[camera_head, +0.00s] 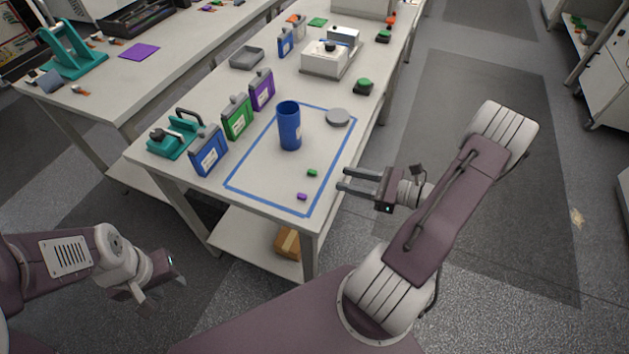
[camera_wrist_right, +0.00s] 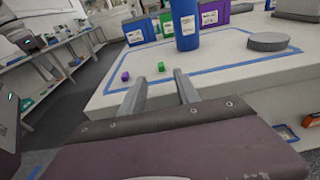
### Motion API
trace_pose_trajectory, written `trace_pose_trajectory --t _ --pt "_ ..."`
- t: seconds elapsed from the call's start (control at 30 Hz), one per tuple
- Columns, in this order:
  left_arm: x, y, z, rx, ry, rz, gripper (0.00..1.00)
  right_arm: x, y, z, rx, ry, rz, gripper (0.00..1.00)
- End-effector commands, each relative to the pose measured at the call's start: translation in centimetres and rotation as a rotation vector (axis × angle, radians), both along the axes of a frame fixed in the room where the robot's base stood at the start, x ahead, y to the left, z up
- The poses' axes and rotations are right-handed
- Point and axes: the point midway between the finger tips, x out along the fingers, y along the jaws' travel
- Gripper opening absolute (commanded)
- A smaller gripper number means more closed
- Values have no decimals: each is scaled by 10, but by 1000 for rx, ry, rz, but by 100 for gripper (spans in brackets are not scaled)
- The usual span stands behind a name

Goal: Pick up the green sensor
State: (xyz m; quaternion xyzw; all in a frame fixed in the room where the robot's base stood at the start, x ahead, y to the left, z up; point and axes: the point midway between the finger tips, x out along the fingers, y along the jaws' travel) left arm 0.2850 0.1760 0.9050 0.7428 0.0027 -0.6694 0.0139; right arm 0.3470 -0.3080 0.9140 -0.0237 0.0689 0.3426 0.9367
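The small green sensor (camera_head: 312,173) lies on the white table inside the blue taped rectangle, near its front right corner. It also shows in the right wrist view (camera_wrist_right: 161,67), beyond my fingertips. A small purple piece (camera_head: 302,196) lies close to it, nearer the front edge. My right gripper (camera_head: 341,179) is open and empty, just off the table's right edge, pointing left toward the green sensor and apart from it. My left gripper (camera_head: 150,303) hangs low at the left, away from the table; its fingers are too unclear to judge.
Blue, green (camera_head: 238,119) and purple jugs line the left side, beside a teal device (camera_head: 172,139). The taped area around the sensor is mostly bare.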

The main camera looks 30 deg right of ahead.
Motion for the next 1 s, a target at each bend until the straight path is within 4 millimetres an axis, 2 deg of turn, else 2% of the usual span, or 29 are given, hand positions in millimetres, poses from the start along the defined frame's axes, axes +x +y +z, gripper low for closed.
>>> trace_pose_trajectory --t 0.23,0.47,0.7,0.97,1.0 --pt "0 0 4 0 -1 0 36 23 22 -3 1 1 9 38" --pt "0 0 4 0 0 0 36 33 29 -6 -2 1 7 38" --pt "0 0 7 0 0 0 36 65 54 -15 -1 2 10 38" --pt "0 0 7 0 0 0 36 70 57 -16 -2 1 5 38" --pt "0 0 7 0 0 0 36 70 57 -16 -2 1 5 33"
